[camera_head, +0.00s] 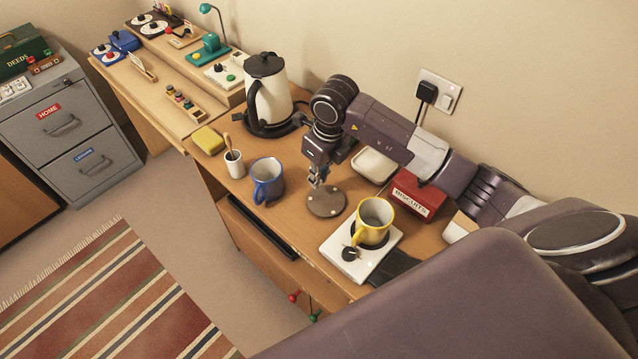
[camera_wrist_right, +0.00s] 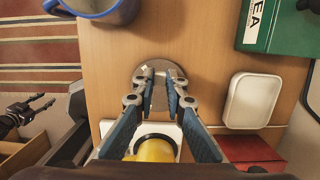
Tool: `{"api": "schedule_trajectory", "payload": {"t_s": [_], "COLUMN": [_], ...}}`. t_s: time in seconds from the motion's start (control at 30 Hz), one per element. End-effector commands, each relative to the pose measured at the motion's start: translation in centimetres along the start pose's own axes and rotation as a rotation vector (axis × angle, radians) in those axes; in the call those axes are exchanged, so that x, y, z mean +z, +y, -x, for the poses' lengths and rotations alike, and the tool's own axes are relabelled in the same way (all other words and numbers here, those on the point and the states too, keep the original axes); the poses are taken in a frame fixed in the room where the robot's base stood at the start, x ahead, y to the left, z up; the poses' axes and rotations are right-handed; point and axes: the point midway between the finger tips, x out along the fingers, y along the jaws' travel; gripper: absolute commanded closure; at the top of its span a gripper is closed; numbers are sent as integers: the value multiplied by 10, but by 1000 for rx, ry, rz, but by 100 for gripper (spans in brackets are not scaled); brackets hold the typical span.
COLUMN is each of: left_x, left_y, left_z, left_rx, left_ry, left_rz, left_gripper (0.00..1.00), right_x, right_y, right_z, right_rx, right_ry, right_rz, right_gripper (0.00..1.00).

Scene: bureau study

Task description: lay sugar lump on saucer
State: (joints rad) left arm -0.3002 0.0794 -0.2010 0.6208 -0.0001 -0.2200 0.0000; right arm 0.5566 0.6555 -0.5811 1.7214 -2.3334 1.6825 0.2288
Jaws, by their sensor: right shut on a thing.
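A round, flat grey-brown disc, which looks like the saucer (camera_head: 326,204), lies on the desk; it also shows in the right wrist view (camera_wrist_right: 160,87). My right gripper (camera_head: 318,183) points down over this disc, its fingertips low above or at its surface. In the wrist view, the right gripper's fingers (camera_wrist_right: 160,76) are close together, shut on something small. The sugar lump is not clearly seen; the fingertips hide what they hold. Small pale spots show on the disc. My left gripper (camera_wrist_right: 42,103) shows at the wrist view's left edge, fingers apart, away from the desk top.
A yellow mug (camera_head: 374,218) stands on a white hotplate (camera_head: 345,262) close to the disc. A blue mug (camera_head: 267,180), kettle (camera_head: 270,92), white dish (camera_head: 374,166) and red biscuit tin (camera_head: 416,196) stand around it. A green tea box (camera_wrist_right: 272,25) is nearby.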

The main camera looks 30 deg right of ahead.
Motion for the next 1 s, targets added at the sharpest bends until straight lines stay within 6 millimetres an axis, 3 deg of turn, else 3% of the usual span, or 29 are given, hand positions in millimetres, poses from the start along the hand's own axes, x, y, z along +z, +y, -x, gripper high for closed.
{"api": "schedule_trajectory", "payload": {"t_s": [0.27,0.67,0.7,0.83,1.0], "left_x": [-1,-1,-1,-1,-1], "left_y": [0,0,0,-1,-1], "left_z": [8,3,4,5,5], "left_rx": [0,-1,-1,-1,-1], "left_ry": [1,1,0,0,0], "left_rz": [1,2,2,2,2], "left_gripper": [60,60,60,60,60], "right_x": [-7,-8,-7,-7,-7], "right_y": [1,0,0,0,0], "right_z": [-37,-44,-42,-42,-42], "right_rx": [2,0,0,0,1], "right_ry": [3,2,2,2,2], "right_rz": [0,1,1,1,1], "right_gripper": [95,95,85,71,71]}}
